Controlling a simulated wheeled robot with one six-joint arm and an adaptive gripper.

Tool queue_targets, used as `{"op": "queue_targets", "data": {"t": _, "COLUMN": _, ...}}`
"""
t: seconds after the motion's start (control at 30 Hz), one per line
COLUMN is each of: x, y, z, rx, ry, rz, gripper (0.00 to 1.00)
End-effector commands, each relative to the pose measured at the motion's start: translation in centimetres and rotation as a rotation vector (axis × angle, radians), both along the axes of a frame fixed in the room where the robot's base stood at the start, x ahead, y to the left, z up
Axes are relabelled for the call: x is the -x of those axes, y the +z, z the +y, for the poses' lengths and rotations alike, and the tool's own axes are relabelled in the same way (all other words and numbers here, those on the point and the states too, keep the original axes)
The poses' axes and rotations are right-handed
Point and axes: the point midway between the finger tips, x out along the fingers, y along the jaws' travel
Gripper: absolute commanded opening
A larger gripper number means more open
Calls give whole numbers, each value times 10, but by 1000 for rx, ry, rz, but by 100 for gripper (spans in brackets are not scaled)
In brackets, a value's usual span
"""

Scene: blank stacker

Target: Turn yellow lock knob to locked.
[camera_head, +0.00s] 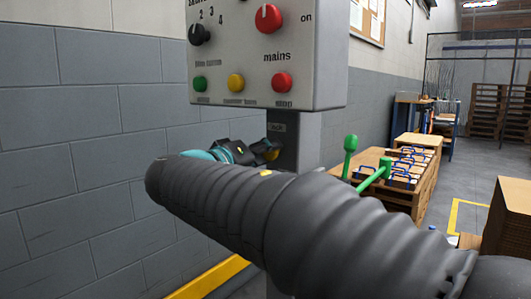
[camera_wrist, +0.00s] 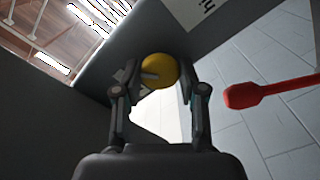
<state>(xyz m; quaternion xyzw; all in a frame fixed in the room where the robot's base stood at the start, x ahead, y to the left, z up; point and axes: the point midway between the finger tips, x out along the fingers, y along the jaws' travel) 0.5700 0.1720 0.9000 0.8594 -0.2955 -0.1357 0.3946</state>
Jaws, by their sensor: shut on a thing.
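The yellow lock knob (camera_wrist: 162,66) is round and sits on a grey post face in the wrist view. A short pale mark shows on its left part. My gripper (camera_wrist: 158,78) has one finger on each side of the knob and is shut on it. In the head view the knob (camera_head: 272,154) shows small on the post, beneath the control box, with my gripper (camera_head: 258,151) at it. My dark arm covers the lower part of the post. I cannot read the knob's label, so its locked or unlocked position is unclear.
The grey control box (camera_head: 330,60) above carries a red mains knob (camera_head: 269,18), a black selector (camera_head: 200,34) and coloured buttons. A red handle (camera_wrist: 265,92) is right of my gripper in the wrist view. Green levers (camera_head: 350,155) and wooden crates stand at right.

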Motion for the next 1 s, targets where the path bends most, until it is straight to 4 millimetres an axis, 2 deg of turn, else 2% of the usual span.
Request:
{"op": "queue_targets", "data": {"t": 0.6, "x": 0, "y": 3, "z": 0, "rx": 456, "ry": 0, "rz": 355, "gripper": 6}}
{"op": "queue_targets", "data": {"t": 1.0, "x": 0, "y": 1, "z": 0, "rx": 662, "ry": 0, "rz": 516, "gripper": 6}}
